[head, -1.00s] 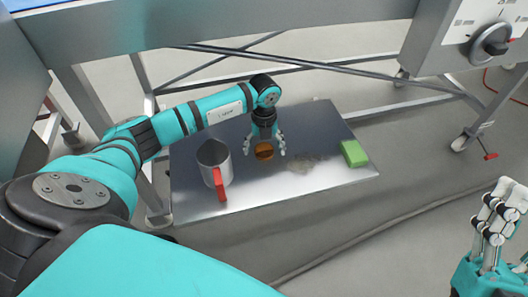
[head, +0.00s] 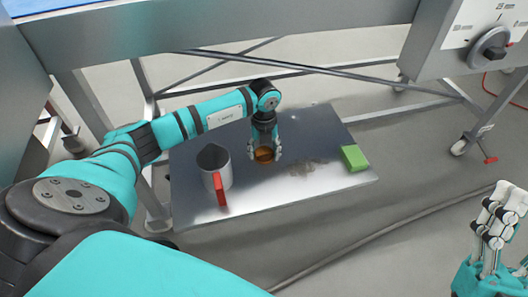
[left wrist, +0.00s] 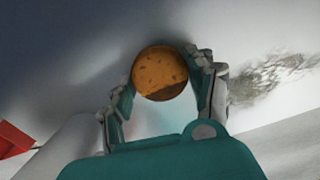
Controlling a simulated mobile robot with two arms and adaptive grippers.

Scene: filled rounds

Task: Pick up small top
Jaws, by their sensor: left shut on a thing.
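The small top is a round, orange-brown thing (head: 264,155) with darker specks, low over the metal table. It also shows in the left wrist view (left wrist: 161,73), between the fingers. My left gripper (head: 264,150) points down and is shut on it, with fingers on both sides. I cannot tell whether the top still touches the table. My right gripper (head: 496,218) is at the lower right, away from the table, with its fingers pointing up; it looks empty.
A metal jug (head: 214,165) with a red handle stands left of the left gripper. A green block (head: 354,158) lies at the table's right edge. A greyish smudge (head: 305,167) marks the metal table (head: 270,205). A metal frame beam (head: 230,28) crosses above.

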